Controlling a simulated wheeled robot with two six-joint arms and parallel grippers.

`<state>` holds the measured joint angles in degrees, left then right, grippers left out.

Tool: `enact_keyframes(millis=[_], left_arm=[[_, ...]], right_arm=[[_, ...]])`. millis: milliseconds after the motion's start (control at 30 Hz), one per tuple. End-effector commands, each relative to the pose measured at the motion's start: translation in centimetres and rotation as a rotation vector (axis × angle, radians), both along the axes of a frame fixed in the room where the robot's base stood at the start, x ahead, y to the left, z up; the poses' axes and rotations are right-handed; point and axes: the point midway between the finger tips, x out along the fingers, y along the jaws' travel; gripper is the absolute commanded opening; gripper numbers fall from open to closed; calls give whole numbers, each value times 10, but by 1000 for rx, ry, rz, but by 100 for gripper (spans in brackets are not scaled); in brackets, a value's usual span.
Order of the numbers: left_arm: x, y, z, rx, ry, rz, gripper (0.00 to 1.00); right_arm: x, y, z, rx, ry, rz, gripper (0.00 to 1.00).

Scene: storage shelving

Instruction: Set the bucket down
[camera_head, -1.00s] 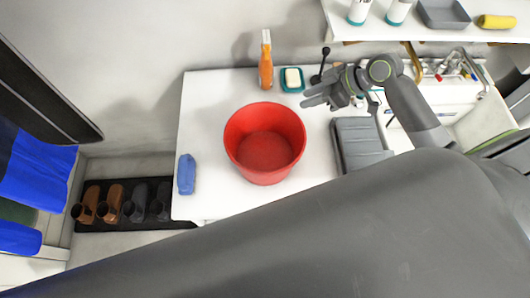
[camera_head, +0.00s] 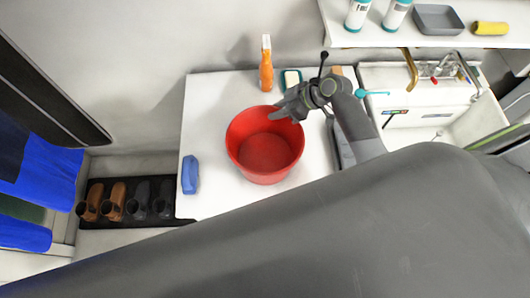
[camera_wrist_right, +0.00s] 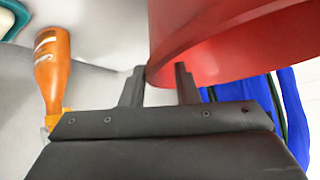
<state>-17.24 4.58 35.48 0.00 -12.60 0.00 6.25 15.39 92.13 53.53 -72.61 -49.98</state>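The red bucket (camera_head: 265,155) stands upright and empty, apparently resting on the white countertop (camera_head: 215,110). My right gripper (camera_head: 280,112) is at the bucket's upper right rim in the head view. In the right wrist view, the two fingers (camera_wrist_right: 160,75) are spread apart, with the red bucket wall (camera_wrist_right: 230,45) close by them. The right finger overlaps the bucket and the left finger shows just beside its edge. I cannot tell whether either finger touches it. My left gripper is not in view.
A grey rack (camera_head: 341,145) and a sink (camera_head: 420,100) are at the right. Shoes stand on a dark mat (camera_head: 95,215).

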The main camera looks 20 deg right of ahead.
Motion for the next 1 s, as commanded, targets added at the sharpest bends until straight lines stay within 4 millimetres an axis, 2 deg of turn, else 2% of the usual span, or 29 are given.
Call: enact_keyframes(millis=[133,400,600,1000], left_arm=[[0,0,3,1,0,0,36],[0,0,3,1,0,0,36],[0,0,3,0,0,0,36],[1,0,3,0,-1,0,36]], right_arm=[[4,6,-8,1,1,0,28],[4,7,-9,-1,0,1,27],[4,7,-9,-1,1,0,0],[4,7,-9,-1,1,0,0]])
